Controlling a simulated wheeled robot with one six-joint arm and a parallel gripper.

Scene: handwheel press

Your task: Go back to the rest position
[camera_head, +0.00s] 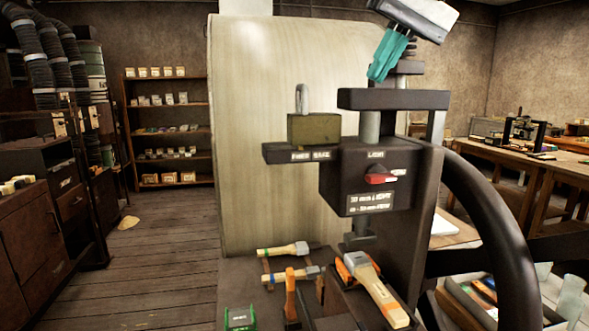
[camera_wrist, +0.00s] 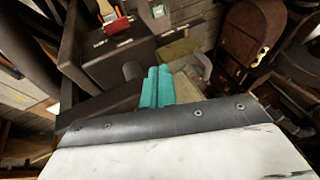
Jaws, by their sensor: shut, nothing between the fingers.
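My gripper (camera_head: 386,58) shows in the head view as teal fingers under a white and black wrist, at the top right of the press. Its fingers are together with nothing between them. It points down and left, above the press's dark top bar (camera_head: 393,99). In the wrist view the teal fingers (camera_wrist: 158,86) sit side by side at the centre. I cannot tell whether the fingers touch the press.
A brass-coloured padlock-like block (camera_head: 314,129) stands on the press's left shelf. A large dark handwheel (camera_head: 497,235) curves at the right. Wooden-handled mallets (camera_head: 375,292) lie on the bench below. A large pale cylinder (camera_head: 262,140) stands behind. Floor at the left (camera_head: 165,250) is mostly clear.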

